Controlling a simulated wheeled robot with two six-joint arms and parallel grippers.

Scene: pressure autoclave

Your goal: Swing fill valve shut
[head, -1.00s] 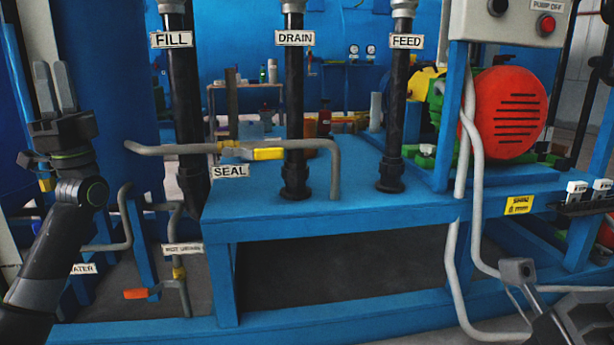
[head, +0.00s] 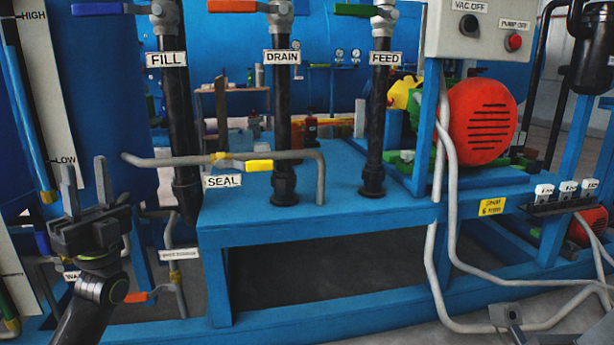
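The fill valve (head: 165,14) sits at the top of the black pipe marked FILL (head: 167,59). Its blue lever handle (head: 98,9) points left, level and across the upright pipe, near the picture's top edge. My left gripper (head: 85,168) is low at the left, fingers up, apart and empty. It is well below the blue handle and touches nothing that I can see. Only a small grey part of my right gripper (head: 506,315) shows at the bottom right, and its fingers cannot be made out.
The drain valve's red handle (head: 232,6) and the feed valve's green handle (head: 331,10) stand to the right. A grey seal pipe with a yellow handle (head: 259,166) runs above the blue bench (head: 330,218). A level gauge board (head: 45,90) stands at the far left.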

